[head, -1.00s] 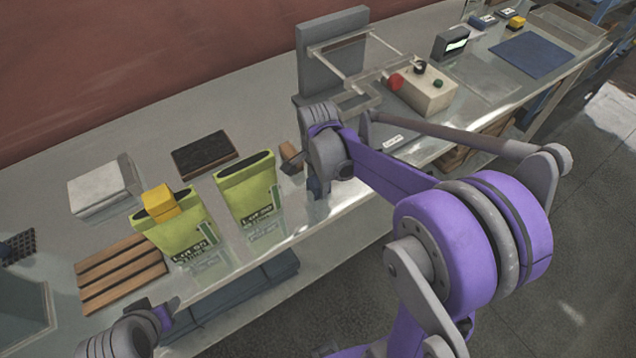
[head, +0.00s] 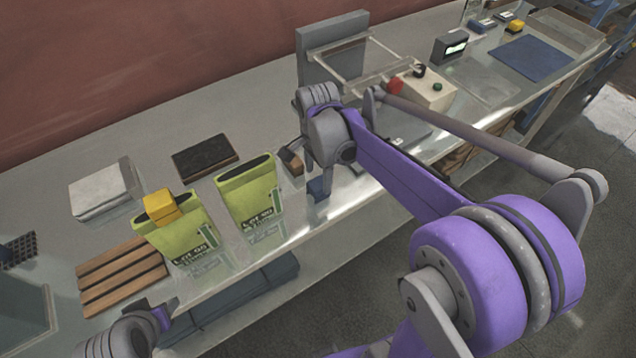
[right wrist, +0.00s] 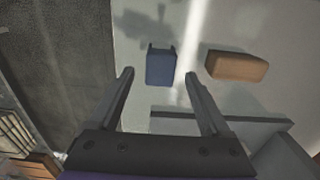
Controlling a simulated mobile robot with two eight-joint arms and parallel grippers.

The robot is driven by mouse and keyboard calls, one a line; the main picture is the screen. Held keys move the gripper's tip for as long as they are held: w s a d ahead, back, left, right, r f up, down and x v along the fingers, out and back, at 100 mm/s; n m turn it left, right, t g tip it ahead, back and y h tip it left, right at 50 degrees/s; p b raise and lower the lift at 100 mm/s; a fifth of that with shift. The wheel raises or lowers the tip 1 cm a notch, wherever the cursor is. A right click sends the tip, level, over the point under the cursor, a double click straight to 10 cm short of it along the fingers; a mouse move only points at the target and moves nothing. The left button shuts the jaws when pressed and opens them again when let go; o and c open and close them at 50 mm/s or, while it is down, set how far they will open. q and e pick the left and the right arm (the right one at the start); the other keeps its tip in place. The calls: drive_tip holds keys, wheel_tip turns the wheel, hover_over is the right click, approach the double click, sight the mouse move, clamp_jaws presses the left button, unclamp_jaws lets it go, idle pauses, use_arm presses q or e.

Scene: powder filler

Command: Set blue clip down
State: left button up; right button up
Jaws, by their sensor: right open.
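The blue clip (right wrist: 161,66) lies on the bench top in the right wrist view, just beyond my fingertips. In the head view the blue clip (head: 318,187) shows near the front edge of the bench, partly hidden by my right gripper (head: 325,178). In its wrist view, my right gripper (right wrist: 159,76) is open, with one finger on each side of the clip's line and nothing held between them. My left gripper (head: 163,312) shows at the lower left of the head view; its jaws are not clear.
A brown block (right wrist: 237,66) lies right of the clip. Two green pouches (head: 247,196) (head: 183,238) stand to the left, one with a yellow clip (head: 161,206). A wooden rack (head: 120,278) and dark pad (head: 205,156) lie nearby. A machine with a red button (head: 394,86) stands behind.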

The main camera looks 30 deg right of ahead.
sight(318, 184)
wheel_tip(318, 184, up, 6)
drive_tip(key=shift+f, duration=0.1)
drive_tip(key=s+a+f+n+t, duration=0.3)
drive_tip(key=s+n, duration=0.3)
drive_tip(key=n, duration=0.2)
drive_tip(key=s+a+f+n+t, duration=0.3)
drive_tip(key=s+n, duration=0.4)
drive_tip(key=n, duration=0.2)
drive_tip(key=shift+a, duration=0.35)
